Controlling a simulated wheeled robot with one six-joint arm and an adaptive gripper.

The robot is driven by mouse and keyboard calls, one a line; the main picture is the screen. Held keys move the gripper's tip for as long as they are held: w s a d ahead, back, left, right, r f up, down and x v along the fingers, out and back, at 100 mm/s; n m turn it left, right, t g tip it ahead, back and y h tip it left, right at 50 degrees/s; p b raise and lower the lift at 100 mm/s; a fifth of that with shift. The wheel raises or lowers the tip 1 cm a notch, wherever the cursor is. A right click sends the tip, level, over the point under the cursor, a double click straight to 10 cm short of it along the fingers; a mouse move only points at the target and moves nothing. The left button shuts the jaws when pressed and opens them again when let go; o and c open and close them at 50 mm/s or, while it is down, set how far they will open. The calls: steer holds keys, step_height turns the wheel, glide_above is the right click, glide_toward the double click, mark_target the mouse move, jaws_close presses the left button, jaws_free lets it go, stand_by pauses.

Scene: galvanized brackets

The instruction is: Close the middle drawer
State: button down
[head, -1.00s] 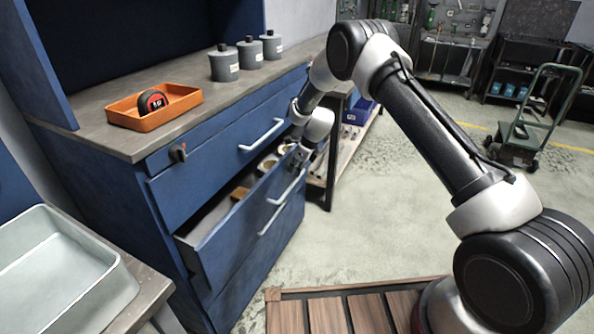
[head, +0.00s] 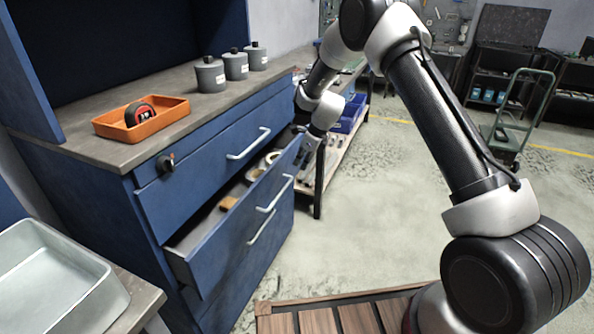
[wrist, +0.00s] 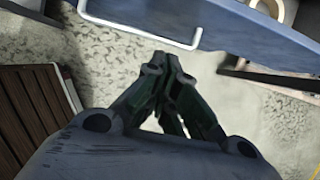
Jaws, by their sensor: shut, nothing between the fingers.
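The middle drawer (head: 228,236) of the blue cabinet stands open, pulled out from the front, with rolls and a small tan block (head: 228,203) inside. Its pale handle (head: 275,194) faces the room. My gripper (head: 304,168) is shut and empty, by the right end of the drawer front in the head view; whether it touches is unclear. In the wrist view my gripper (wrist: 168,62) shows its fingertips together below the drawer's handle (wrist: 140,32) and edge, with floor behind them.
The top drawer (head: 210,165) is shut above it. An orange tray (head: 175,112) with a tape measure (head: 139,113) and grey canisters (head: 210,76) stand on the cabinet top. A grey bin (head: 60,290) is at lower left. Open floor (head: 370,220) lies right.

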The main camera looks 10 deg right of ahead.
steer(key=s+f+g, duration=0.2)
steer(key=s+f, duration=0.4)
steer(key=f, duration=0.4)
steer(key=s+d+f+n+t+h, duration=0.1)
steer(key=d+f, duration=0.2)
steer(key=f, duration=0.3)
steer(key=d+f+n+t+h, duration=0.1)
steer(key=d+f+h, duration=0.15)
steer(key=f, duration=0.45)
steer(key=n+t+y, duration=0.4)
steer(key=n+t, duration=0.3)
steer(key=t, duration=0.8)
glide_toward(290, 162)
steer(key=s+d, duration=0.5)
steer(key=s, duration=0.2)
steer(key=shift+w+a, duration=1)
steer(key=shift+w, duration=0.9)
steer(key=shift+w+a, duration=1)
steer(key=shift+w, duration=0.85)
steer(key=shift+w+a, duration=1)
steer(key=shift+w, duration=0.9)
